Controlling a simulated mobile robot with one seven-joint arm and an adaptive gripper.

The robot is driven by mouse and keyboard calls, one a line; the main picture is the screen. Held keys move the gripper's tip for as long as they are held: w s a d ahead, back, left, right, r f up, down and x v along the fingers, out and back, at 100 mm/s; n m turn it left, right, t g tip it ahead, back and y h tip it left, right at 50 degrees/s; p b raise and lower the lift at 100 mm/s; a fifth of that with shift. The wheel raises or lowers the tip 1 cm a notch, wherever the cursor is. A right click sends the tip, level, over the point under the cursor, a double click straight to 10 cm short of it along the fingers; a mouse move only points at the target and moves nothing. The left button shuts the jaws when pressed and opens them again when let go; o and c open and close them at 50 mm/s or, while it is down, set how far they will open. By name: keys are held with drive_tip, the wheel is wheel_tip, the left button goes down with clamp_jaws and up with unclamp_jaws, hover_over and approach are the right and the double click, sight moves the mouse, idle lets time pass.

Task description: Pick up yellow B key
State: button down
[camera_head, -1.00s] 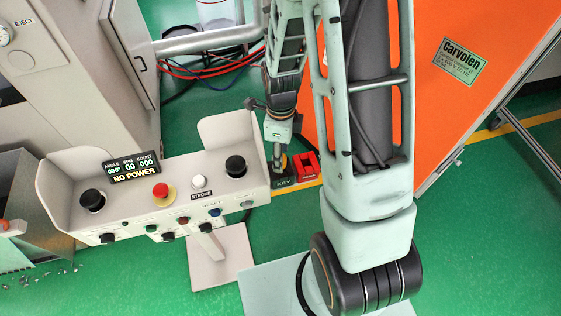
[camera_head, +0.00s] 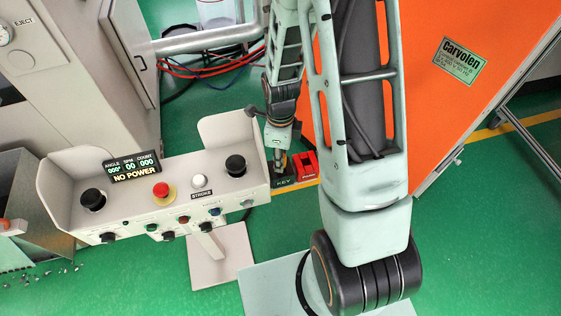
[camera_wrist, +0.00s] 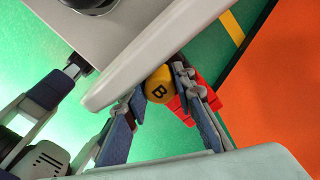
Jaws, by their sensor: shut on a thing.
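In the head view my gripper (camera_head: 280,160) points down at the small dark KEY holder (camera_head: 285,182), just right of the control console. The key itself is hard to make out there, and its lower end is hidden.
A red holder (camera_head: 304,166) stands right beside the KEY holder. The grey control console (camera_head: 222,190), with buttons and a NO POWER display, is close on the left. An orange cabinet (camera_head: 440,110) is on the right. Green floor lies below.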

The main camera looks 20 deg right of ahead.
wheel_tip(320, 180, up, 10)
drive_tip(key=shift+f, duration=0.2)
wheel_tip(320, 180, up, 6)
drive_tip(key=p, duration=0.4)
idle(0.8)
drive_tip(key=shift+f, duration=0.15)
